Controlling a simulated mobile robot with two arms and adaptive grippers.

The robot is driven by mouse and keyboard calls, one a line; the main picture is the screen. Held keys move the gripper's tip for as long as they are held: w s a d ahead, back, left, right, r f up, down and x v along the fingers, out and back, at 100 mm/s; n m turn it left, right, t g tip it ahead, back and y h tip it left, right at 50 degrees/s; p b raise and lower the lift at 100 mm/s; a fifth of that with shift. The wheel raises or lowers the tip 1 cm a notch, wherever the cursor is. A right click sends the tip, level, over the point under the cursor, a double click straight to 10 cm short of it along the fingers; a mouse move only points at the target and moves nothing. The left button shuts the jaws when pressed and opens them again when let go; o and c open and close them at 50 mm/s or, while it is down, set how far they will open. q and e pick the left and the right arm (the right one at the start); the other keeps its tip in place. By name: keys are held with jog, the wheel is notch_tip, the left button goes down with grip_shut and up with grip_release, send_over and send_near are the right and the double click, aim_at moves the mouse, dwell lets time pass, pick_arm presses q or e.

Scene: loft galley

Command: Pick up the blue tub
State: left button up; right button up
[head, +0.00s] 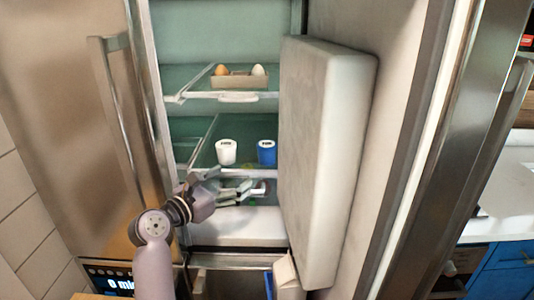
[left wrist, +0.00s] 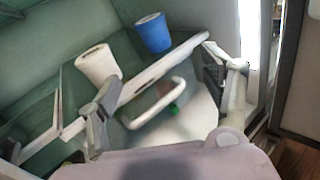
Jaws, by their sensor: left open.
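The blue tub (head: 266,154) stands upright on the middle glass shelf of the open fridge, at the shelf's right side. It also shows at the top of the left wrist view (left wrist: 153,35). My left gripper (head: 250,182) is just below that shelf's front edge, lower than the tub and a little to its left. In the left wrist view its fingers (left wrist: 160,64) are spread wide, with nothing held between them. The tub is beyond the fingertips and apart from them. My right gripper is in neither view.
A white tub (head: 226,152) stands left of the blue one on the same shelf (head: 200,168). A holder with eggs (head: 240,80) is on the shelf above. The thick open door (head: 325,160) stands close on the right. A white handle (left wrist: 158,105) is below the shelf.

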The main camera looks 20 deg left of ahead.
aim_at(261, 149)
pick_arm(q)
jog(key=shift+n+t, duration=0.3)
jog(key=shift+n, duration=0.5)
jog(key=x, duration=0.4)
jog(key=r+p+x, duration=0.1)
jog(key=x, duration=0.3)
jog(key=r+p+x, duration=0.1)
jog(key=x, duration=0.3)
jog(key=shift+w+a, duration=0.3)
jog(key=shift+w, duration=0.1)
jog(key=p+x, duration=0.1)
jog(key=x, duration=0.3)
jog(key=shift+r, duration=0.15)
jog(key=shift+w+d, duration=0.2)
jog(key=shift+w, duration=0.4)
jog(key=shift+c, duration=0.6)
jog(key=c, duration=1.3)
